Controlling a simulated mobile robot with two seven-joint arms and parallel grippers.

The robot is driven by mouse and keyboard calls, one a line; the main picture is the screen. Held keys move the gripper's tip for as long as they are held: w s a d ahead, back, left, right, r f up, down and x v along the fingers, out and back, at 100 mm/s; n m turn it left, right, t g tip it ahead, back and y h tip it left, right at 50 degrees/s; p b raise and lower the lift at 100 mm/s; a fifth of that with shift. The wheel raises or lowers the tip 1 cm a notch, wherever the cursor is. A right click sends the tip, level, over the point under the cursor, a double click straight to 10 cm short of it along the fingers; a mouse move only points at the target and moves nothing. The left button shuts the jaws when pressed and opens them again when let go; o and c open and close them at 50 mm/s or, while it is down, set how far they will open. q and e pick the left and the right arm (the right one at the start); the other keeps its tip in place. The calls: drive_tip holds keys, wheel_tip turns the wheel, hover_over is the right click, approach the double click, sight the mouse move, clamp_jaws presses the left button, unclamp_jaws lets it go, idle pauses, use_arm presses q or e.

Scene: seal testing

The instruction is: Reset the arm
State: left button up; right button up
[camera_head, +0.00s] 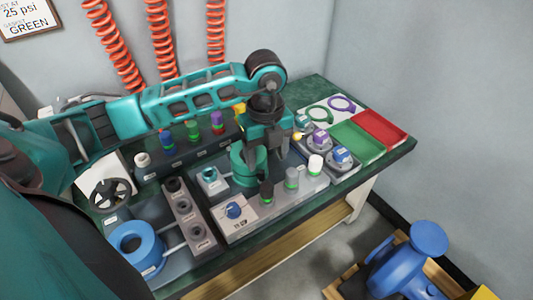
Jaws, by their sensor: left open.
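My left arm (165,105) comes in from the left and reaches across the bench, with its wrist bent downward. My left gripper (262,148) is open and points down over the middle of the bench. It is close above a teal cylindrical part (247,168) on the grey test station. I cannot tell whether the fingers touch this part. The arm and gripper hide some of the bench behind them. My right gripper is not in view.
Coiled orange hoses (160,40) hang behind. A blue pump (408,265) stands on the floor at right.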

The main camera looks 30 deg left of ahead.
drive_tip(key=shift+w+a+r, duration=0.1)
